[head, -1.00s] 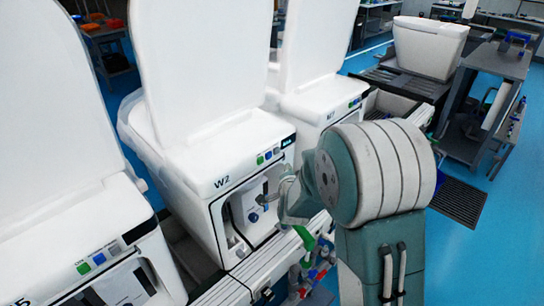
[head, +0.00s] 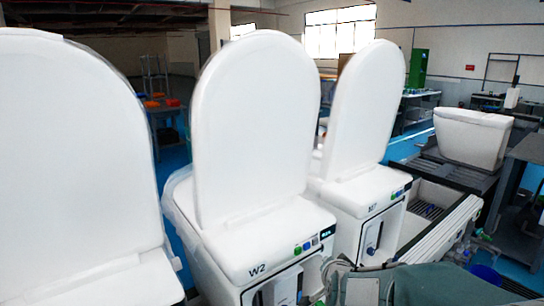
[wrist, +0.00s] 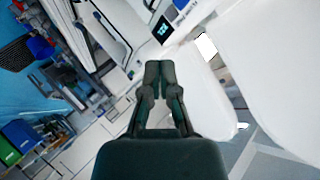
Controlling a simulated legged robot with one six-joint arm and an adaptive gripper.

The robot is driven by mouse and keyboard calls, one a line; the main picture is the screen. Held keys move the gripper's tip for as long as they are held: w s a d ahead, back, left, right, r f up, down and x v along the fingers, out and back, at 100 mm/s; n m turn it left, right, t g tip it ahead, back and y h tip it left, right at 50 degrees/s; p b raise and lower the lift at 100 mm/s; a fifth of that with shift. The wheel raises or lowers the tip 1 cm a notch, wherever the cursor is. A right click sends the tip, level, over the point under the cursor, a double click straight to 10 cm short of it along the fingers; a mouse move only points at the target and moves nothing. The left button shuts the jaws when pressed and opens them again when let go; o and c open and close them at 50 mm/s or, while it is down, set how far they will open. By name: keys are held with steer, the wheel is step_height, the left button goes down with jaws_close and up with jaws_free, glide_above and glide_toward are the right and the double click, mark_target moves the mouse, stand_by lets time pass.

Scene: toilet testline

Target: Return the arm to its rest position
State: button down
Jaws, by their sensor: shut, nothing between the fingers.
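My gripper (wrist: 157,80) is in the wrist view, with its dark fingers together at the tips and nothing between them. White toilet surfaces fill the right side of that view, and a small dark display (wrist: 162,29) shows near the top. In the head view my arm is low at the bottom right, in front of the unit marked W2 (head: 257,270). The fingertips cannot be made out there.
Toilet units with raised white lids (head: 255,120) stand in a row from the left to the middle. A white cistern (head: 472,138) stands on a dark bench at the right. Blue floor (head: 408,147) shows behind the row.

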steer(key=s+r+n+g, duration=0.2)
steer(key=s+n+g, duration=0.1)
steer(key=s, duration=1.1)
steer(key=s+r+n+g, duration=0.3)
steer(key=s+n, duration=0.3)
steer(key=s, duration=0.8)
steer(key=shift+d+g, duration=0.4)
steer(key=shift+g, duration=0.1)
steer(key=shift+r, duration=0.15)
steer(key=shift+s+d, duration=0.3)
